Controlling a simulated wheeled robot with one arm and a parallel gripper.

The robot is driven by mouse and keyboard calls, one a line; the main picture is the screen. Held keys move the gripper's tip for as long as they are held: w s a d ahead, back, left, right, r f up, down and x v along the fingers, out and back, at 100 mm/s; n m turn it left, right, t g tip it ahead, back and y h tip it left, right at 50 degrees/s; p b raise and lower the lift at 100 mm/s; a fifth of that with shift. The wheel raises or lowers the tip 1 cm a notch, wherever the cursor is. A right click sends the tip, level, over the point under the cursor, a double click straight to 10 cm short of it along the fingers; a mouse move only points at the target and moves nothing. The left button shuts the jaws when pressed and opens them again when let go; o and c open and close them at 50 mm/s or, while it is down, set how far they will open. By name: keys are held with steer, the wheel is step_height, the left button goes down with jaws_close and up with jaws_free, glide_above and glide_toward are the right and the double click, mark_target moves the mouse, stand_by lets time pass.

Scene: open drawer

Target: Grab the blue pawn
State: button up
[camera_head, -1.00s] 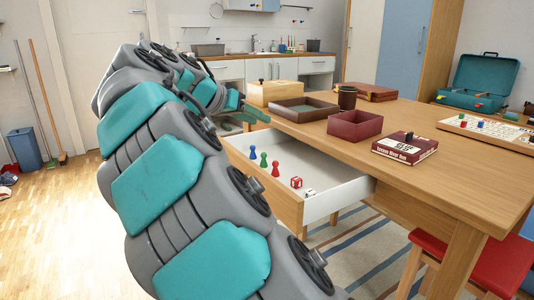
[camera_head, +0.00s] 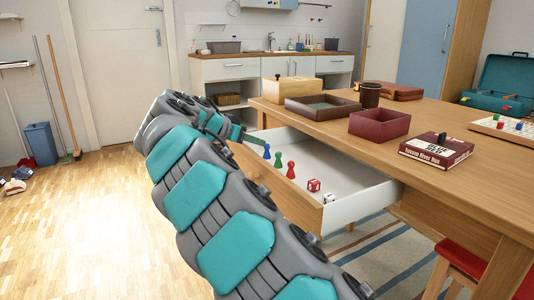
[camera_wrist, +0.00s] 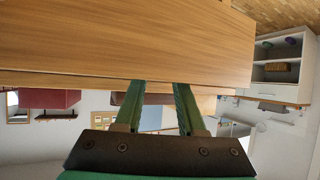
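The blue pawn (camera_head: 267,152) stands upright inside the open white drawer (camera_head: 365,200), near its left wall, in the head view. A green pawn (camera_head: 278,159) and a red pawn (camera_head: 291,170) stand in a row beside it, towards the front. My gripper (camera_head: 242,135) is partly hidden behind my arm in the head view, with its green fingers just left of and above the blue pawn, apart from it. In the wrist view my gripper's two green fingers (camera_wrist: 158,95) are spread apart with nothing between them. No pawn shows in the wrist view.
A red die (camera_head: 314,185) and a white die (camera_head: 328,197) lie in the drawer near the pawns. The wooden table (camera_head: 480,190) above the drawer holds a dark tray (camera_head: 322,107), a maroon box (camera_head: 379,125) and a game box (camera_head: 436,151). A wooden surface (camera_wrist: 130,40) fills much of the wrist view.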

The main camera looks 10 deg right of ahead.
mark_target(267, 151)
steer(key=x, duration=0.5)
steer(key=shift+r, duration=0.1)
steer(key=shift+a, duration=0.1)
jaws_close()
stand_by(0.3)
